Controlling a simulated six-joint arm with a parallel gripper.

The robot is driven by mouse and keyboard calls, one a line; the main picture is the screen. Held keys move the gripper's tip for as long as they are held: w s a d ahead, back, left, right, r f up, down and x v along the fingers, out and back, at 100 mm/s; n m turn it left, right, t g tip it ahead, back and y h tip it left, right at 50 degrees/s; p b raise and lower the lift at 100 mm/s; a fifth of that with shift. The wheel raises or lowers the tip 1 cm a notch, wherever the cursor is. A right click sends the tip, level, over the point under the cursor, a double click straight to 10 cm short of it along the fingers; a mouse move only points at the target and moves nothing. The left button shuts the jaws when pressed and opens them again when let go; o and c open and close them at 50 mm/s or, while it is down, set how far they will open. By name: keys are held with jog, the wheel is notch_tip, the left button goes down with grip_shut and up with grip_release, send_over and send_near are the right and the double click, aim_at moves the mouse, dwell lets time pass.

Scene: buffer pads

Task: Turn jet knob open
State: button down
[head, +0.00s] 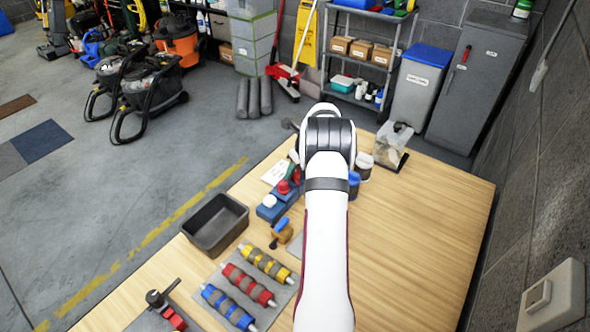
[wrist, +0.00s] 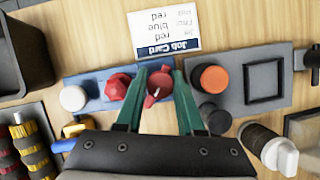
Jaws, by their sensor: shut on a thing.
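A blue base (wrist: 94,82) lies on the wooden table and carries a row of round parts. A red knob (wrist: 158,84) with a pale pointer mark sits on it, between the teal fingers of my gripper (wrist: 156,78). The fingers are closed on the knob's sides. A faceted red knob (wrist: 118,87) and a white round cap (wrist: 73,98) are on the same base, left of the fingers. In the head view my arm hides part of this area, but the blue base (head: 267,214) and the white cap (head: 269,201) show.
Right of my gripper, a grey panel (wrist: 232,63) carries an orange-topped button (wrist: 213,78) and a square frame (wrist: 264,79). A job card (wrist: 164,34) lies behind. A dark bin (head: 216,222) and colored rollers (head: 248,284) are to the left. The table's right side is clear.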

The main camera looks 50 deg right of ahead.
aim_at(297, 170)
jog(key=n+y, duration=0.1)
jog(key=n, duration=0.2)
jog(key=n+y, duration=0.1)
jog(key=n, duration=0.3)
jog(key=shift+f+y, duration=0.1)
jog(key=shift+y, duration=0.3)
jog(key=n+y, duration=0.1)
jog(key=n, duration=0.1)
jog(key=shift+n+g, duration=0.3)
jog(key=shift+n, duration=0.1)
jog(key=shift+a, duration=0.1)
jog(key=shift+w+a+n, duration=0.15)
jog(key=shift+n, duration=0.25)
jog(key=c, duration=0.5)
grip_release()
jog(key=shift+w+a+v, duration=0.15)
jog(key=shift+v, duration=1.05)
jog(key=shift+w+a+v, duration=0.1)
jog(key=shift+a+v, duration=0.05)
jog(key=shift+v, duration=1)
jog(key=s+r, duration=0.2)
jog(key=s, duration=0.1)
jog(key=s+d+r, duration=0.1)
jog(key=s+r, duration=0.1)
jog(key=s, duration=0.2)
jog(key=s+r, duration=0.2)
jog(key=s, duration=0.1)
jog(key=shift+s+d+r, duration=0.2)
jog(key=shift+s+r, duration=0.2)
